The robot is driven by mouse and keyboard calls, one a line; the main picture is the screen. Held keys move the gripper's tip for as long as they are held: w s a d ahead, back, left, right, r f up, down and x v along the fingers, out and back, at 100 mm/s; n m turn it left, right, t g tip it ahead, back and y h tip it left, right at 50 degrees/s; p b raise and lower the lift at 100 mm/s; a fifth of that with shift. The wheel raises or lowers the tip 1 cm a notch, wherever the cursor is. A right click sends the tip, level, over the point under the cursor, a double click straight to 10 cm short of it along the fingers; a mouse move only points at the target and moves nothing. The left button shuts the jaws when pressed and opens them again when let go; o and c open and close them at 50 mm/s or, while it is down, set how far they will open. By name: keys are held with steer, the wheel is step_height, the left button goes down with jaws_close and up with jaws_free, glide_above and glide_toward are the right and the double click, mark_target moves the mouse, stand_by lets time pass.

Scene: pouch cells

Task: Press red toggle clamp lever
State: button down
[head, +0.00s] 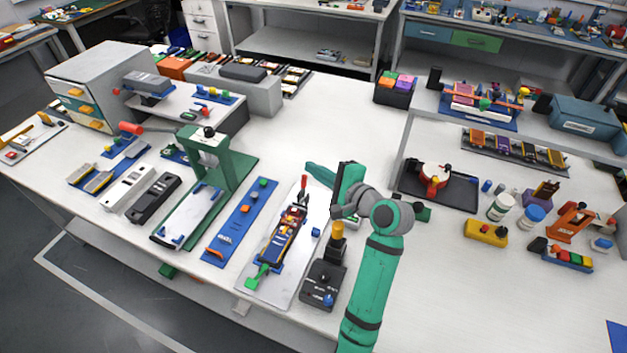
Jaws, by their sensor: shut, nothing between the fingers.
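The red toggle clamp lever (303,184) stands up at the far end of a fixture on a pale base plate (257,297) near the front middle of the table. The fixture holds a dark part with orange and yellow pieces (283,238). A green lever (260,274) is at its near end. My gripper (310,170) is shut and empty. It reaches in from the right, and its fingertips show just above and right of the red lever in the picture. I cannot tell whether they touch it.
A black box with a yellow knob (323,284) stands right of the plate. A blue strip (238,228) and a green press (218,165) stand to the left. A black tray with a red device (433,180) lies to the right. The table's back middle (325,115) is clear.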

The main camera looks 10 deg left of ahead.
steer(key=s+r, duration=0.3)
steer(key=s, duration=0.3)
steer(key=shift+s+d, duration=0.35)
steer(key=shift+s, duration=0.05)
